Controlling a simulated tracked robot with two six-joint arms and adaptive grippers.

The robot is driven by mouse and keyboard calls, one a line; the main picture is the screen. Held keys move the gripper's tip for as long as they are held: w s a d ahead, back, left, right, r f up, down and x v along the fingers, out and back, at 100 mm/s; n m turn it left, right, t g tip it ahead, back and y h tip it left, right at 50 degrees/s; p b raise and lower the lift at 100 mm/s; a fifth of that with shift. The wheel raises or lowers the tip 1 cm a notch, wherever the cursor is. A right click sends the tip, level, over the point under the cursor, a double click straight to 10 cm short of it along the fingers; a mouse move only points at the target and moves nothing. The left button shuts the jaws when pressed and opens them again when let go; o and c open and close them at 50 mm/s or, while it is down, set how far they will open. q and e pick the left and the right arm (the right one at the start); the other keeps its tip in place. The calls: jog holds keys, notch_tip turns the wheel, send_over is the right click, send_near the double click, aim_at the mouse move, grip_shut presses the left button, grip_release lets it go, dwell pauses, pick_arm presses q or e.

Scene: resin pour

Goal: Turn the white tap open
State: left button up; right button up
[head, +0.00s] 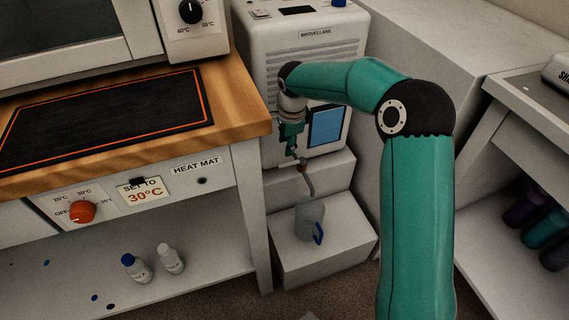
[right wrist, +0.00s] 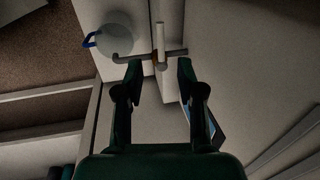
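The white tap is at the front of the white machine. In the right wrist view its white lever (right wrist: 160,38) lies across a grey pipe, with an orange-brown part at the crossing. In the head view the grey spout (head: 308,184) bends down over a jug; the lever is hard to make out there. My right gripper (head: 291,152) is at the tap, pointing down and seen from behind. In the right wrist view its fingers (right wrist: 160,68) are open, with the pipe and lever's end between or just beyond the tips. Contact cannot be told. My left gripper is out of view.
A translucent jug (head: 309,220) with a blue handle stands on a low white step (head: 325,258) under the spout. The white machine (head: 300,45) rises behind the gripper. The wooden-topped bench (head: 240,112) is close on the left, a tall white block on the right.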

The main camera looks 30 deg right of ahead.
aim_at(285, 165)
jog(key=f, duration=0.3)
jog(key=w+f+b, duration=0.1)
jog(key=f, duration=0.2)
jog(key=w+f+b, duration=0.1)
jog(key=f, duration=0.3)
jog(key=shift+d, duration=0.15)
grip_shut()
jog(key=shift+s+d, duration=0.1)
jog(key=shift+d, duration=0.15)
jog(key=shift+a, duration=0.1)
